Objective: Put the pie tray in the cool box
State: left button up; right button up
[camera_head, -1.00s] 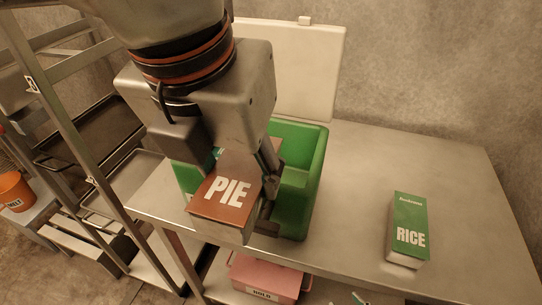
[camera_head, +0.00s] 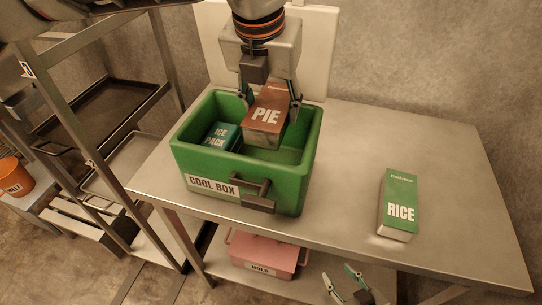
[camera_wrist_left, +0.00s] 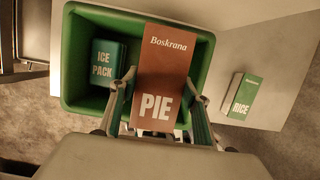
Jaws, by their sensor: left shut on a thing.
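The brown pie tray (camera_head: 263,131), marked PIE, is a box held between the fingers of my left gripper (camera_head: 268,108). It is over the open green cool box (camera_head: 289,187), right of the ice pack; whether its lower end is below the rim is unclear. In the left wrist view, the pie tray (camera_wrist_left: 163,75) covers the right part of the cool box (camera_wrist_left: 73,25). The teal ice pack (camera_head: 222,137) lies inside on the left. My right gripper (camera_head: 340,276) is low at the bottom edge, open and empty.
A green rice box (camera_head: 399,202) stands on the steel table (camera_head: 345,165) at right, with free table between it and the cool box. A pale lid panel (camera_head: 317,45) stands behind. A pink HOLD box (camera_head: 262,254) is on the lower shelf. A metal rack (camera_head: 115,110) stands at left.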

aim_at(264, 120)
pick_arm(q)
notch_tip(264, 120, down, 14)
jog(key=shift+r, duration=0.2)
jog(key=shift+f, duration=0.1)
dwell(0.3)
jog(key=o, duration=1.4)
jog(key=shift+c, duration=0.2)
jog(key=shift+r, duration=0.3)
jog(key=v, duration=1.1)
jog(key=shift+s+a+r, duration=0.1)
jog(key=shift+s+r, duration=0.1)
jog(key=shift+r, duration=0.05)
